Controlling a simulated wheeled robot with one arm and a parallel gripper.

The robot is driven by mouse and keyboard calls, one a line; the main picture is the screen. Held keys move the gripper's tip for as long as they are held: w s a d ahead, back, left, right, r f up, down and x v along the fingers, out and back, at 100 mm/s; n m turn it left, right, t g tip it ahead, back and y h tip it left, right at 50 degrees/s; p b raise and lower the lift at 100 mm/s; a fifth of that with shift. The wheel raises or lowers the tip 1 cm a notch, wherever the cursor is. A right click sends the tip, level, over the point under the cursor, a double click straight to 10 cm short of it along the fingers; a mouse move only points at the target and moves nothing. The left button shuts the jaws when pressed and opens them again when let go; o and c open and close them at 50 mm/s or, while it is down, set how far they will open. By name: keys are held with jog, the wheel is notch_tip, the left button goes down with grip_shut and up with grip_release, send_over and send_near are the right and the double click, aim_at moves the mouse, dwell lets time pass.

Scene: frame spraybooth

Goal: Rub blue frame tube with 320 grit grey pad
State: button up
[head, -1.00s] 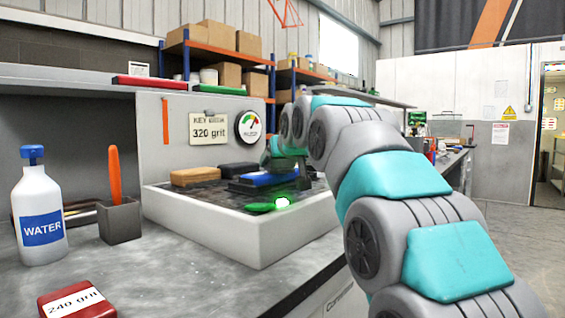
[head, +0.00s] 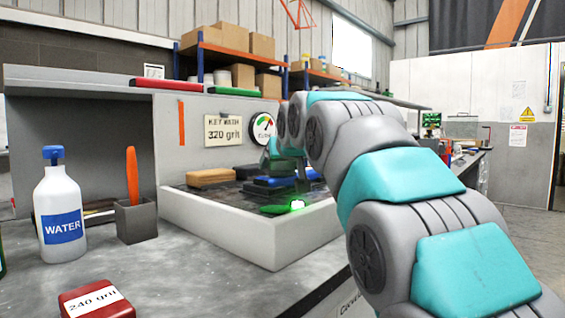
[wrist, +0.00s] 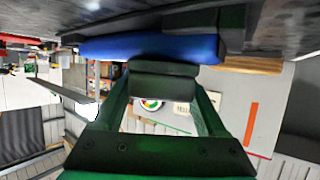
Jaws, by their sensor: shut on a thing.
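The blue frame tube (wrist: 150,47) spans the upper wrist view, which looks upside down. In the head view it lies in the white-walled tray (head: 235,238), partly hidden by my arm. My gripper (wrist: 162,82) has green fingers shut on a dark grey pad (wrist: 163,86). The pad is right beside the tube in the wrist view; I cannot tell whether they touch. In the head view my gripper (head: 288,166) is small, just over the tube, and the pad cannot be made out. The "320 grit" sign (head: 223,130) is on the panel behind.
A tan block (head: 210,178) and a black block (head: 246,171) lie in the tray. A green piece with a glowing light (head: 297,205) is at its front. A water bottle (head: 60,210), a grey pot (head: 137,220) and a red "240 grit" block (head: 95,300) stand left on the bench.

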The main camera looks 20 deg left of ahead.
jog(key=shift+w+d+r+p, duration=0.15)
jog(key=shift+r+p, duration=0.7)
jog(key=shift+r, duration=0.55)
jog(key=shift+s+d+r+p, duration=0.15)
jog(key=shift+r+p, duration=0.7)
jog(key=shift+r, duration=0.55)
jog(key=shift+w, duration=0.1)
jog(key=shift+r, duration=0.15)
jog(key=shift+r+p, duration=1.3)
jog(key=shift+r, duration=0.15)
jog(key=shift+f, duration=0.1)
